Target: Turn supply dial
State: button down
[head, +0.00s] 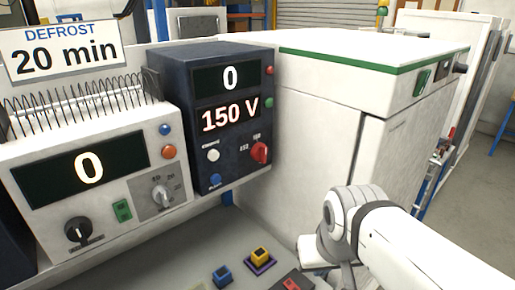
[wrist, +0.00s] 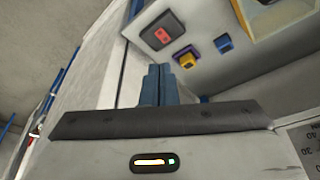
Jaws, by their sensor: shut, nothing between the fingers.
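The dark blue supply box (head: 231,165) stands at the centre of the head view, with one display reading 0 and one reading 150 V. Its red dial (head: 260,152) is at the lower right of the front face, with small printed labels around it. My gripper shows in the wrist view, its blue fingers (wrist: 157,72) together with nothing between them. It is apart from the red dial, which does not show in the wrist view. In the head view my arm is to the lower right of the box, and the fingers are not clearly seen.
A white unit (head: 35,150) with a 0 display, a grey knob and a black knob stands left of the box. A yellow block (head: 261,254) and a blue block (head: 222,276) sit on the surface below. A white cabinet (head: 315,125) stands to the right.

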aim_at(265, 155)
jog(key=c, duration=2.2)
grip_release()
